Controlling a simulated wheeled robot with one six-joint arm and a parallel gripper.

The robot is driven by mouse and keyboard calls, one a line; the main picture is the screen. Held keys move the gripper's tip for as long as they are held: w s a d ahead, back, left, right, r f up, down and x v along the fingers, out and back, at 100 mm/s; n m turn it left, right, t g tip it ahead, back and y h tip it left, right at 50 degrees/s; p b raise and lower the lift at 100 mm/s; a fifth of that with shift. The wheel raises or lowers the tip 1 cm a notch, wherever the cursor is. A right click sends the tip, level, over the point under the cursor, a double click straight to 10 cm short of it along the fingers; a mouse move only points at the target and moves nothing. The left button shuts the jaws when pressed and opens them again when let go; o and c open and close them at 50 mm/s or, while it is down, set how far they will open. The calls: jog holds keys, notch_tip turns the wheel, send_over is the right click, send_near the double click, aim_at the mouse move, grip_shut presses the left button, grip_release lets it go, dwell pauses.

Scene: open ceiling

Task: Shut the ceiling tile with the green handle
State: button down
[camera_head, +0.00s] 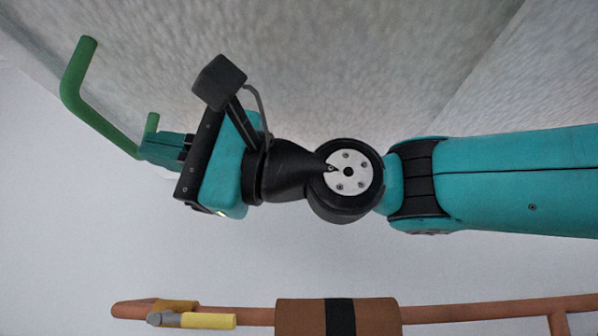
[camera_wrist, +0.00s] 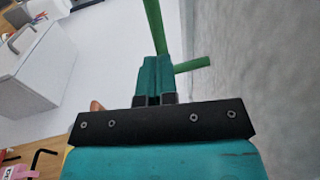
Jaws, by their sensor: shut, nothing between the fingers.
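The green handle (camera_head: 104,124) is a bent bar at the left of the head view, beside the grey textured ceiling tile (camera_head: 350,70). In the wrist view the handle (camera_wrist: 155,28) runs up from behind my fingertips, with a short green arm sticking out to the right towards the tile (camera_wrist: 275,65). My gripper (camera_head: 146,150) is shut and empty. Its teal fingertips, also in the wrist view (camera_wrist: 154,64), are right at the handle's lower part and overlap it in both views. I cannot tell whether they touch it. The fingers hide part of the handle.
An orange-brown rail (camera_head: 450,315) with a brown block (camera_head: 300,317) crosses the bottom of the head view. A yellow-handled tool (camera_head: 208,321) lies at its left. The wrist view shows a white cabinet (camera_wrist: 35,70) at the upper left.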

jog(key=d+f+b, duration=0.2)
jog(key=d+b, duration=0.4)
jog(key=d, duration=0.6)
jog(key=w+d+f+t+h+b, duration=0.1)
jog(key=w+f+t+h+b, duration=0.15)
jog(key=f, duration=0.75)
jog(key=w+d+f+n+t+h+b, duration=0.1)
jog(key=d+f+h+b, duration=0.15)
jog(key=f, duration=0.75)
jog(key=w+d+f+t+h+b, duration=0.1)
jog(key=w+f+h, duration=0.15)
jog(key=f, duration=0.75)
jog(key=s+d+f+n+g+h+b, duration=0.1)
jog(key=s+d+f, duration=0.3)
jog(key=f, duration=0.5)
jog(key=s+d+f+n+g+h+b, duration=0.2)
jog(key=s+d+f+n+h, duration=0.1)
jog(key=f, duration=0.7)
jog(key=s+d+f+n+g+h+b, duration=0.1)
jog(key=s+d+f+h, duration=0.3)
jog(key=f, duration=0.5)
jog(key=shift+s+d+f+n+b, duration=0.4)
jog(key=shift+s+d+b, duration=0.2)
jog(key=shift+d+b, duration=0.4)
jog(key=shift+d+g+h, duration=0.15)
jog(key=shift+g+h, duration=0.1)
